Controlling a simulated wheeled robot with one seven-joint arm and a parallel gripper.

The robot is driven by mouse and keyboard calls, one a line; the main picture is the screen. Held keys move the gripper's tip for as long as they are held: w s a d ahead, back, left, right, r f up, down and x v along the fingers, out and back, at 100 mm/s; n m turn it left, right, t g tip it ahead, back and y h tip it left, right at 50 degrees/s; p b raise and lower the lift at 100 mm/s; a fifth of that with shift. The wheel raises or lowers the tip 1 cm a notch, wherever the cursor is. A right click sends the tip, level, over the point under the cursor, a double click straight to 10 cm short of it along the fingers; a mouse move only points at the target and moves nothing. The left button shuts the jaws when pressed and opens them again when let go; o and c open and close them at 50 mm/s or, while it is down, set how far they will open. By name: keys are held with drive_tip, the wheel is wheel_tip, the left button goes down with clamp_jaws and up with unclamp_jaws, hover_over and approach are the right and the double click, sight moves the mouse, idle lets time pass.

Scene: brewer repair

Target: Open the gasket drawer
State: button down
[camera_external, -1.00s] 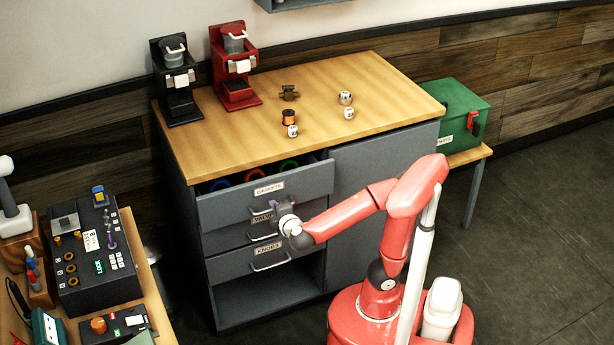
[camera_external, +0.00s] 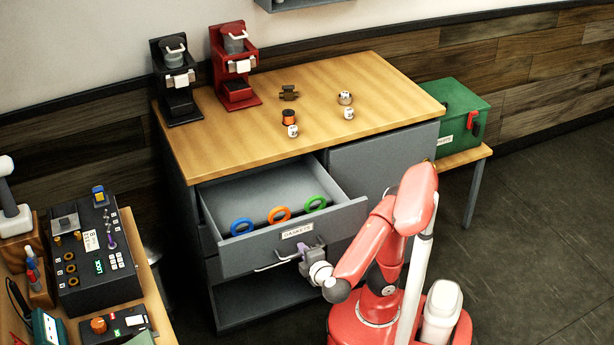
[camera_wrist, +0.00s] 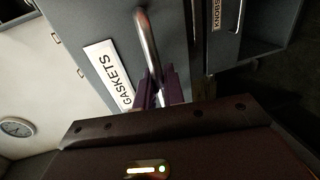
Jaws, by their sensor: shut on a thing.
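The gasket drawer (camera_external: 262,252), grey with a white GASKETS label (camera_external: 297,231), is pulled well out of the cabinet. Inside lie a blue gasket ring (camera_external: 242,226), an orange one (camera_external: 279,213) and a green one (camera_external: 315,203). My gripper (camera_external: 305,257) is at the drawer's front, shut on its metal bar handle. In the wrist view the purple fingers (camera_wrist: 160,90) close around the handle (camera_wrist: 148,42), beside the GASKETS label (camera_wrist: 109,75).
The wooden cabinet top (camera_external: 300,100) holds a black brewer (camera_external: 176,85), a red brewer (camera_external: 234,65) and several small parts. The KNOBS drawer (camera_wrist: 222,22) shows in the wrist view. A green box (camera_external: 455,115) stands at right. Open floor lies to the right.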

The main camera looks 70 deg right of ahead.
drive_tip(key=shift+s+a, duration=0.25)
drive_tip(key=shift+a, duration=0.05)
drive_tip(key=c, duration=1.6)
unclamp_jaws()
